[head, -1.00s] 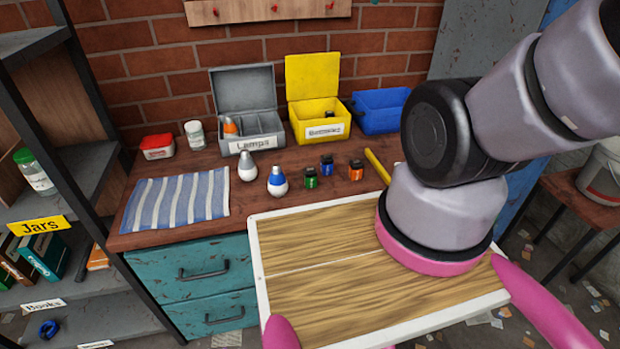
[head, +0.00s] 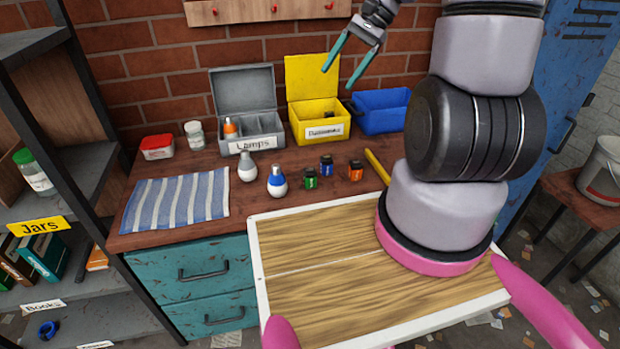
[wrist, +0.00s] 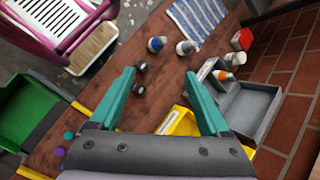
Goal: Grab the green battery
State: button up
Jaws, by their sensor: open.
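The green battery (head: 311,178) stands upright on the wooden bench, a small green block with a dark top, right of the blue-and-white bulb (head: 277,181). A blue battery (head: 326,165) and an orange battery (head: 355,170) stand to its right. My gripper (head: 337,79) is open and empty, high above the bench in front of the yellow bin's lid. In the wrist view, my gripper (wrist: 159,71) shows two spread teal fingers. Two small dark-topped items (wrist: 141,67) show beside the left finger; their colours cannot be told there.
A grey "Lamps" box (head: 262,140), a yellow bin (head: 322,130) and a blue bin (head: 381,112) stand along the back. A white bulb (head: 246,167) and striped cloth (head: 178,198) lie left. A yellow bar (head: 377,166) lies right of the batteries. A green bin (wrist: 25,110) shows in the wrist view.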

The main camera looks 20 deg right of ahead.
notch_tip(320, 180, down, 13)
jog(key=w+d+m+y, duration=0.2)
jog(key=m+y, duration=0.1)
jog(key=m, duration=0.1)
jog(key=m+y, duration=0.3)
jog(key=m, duration=0.1)
send_near(310, 170)
jog(key=shift+t, duration=0.3)
jog(key=x, duration=1)
jog(key=shift+s+f, duration=0.1)
jog(key=shift+f, duration=0.3)
grip_shut()
jog(key=shift+r, duration=0.1)
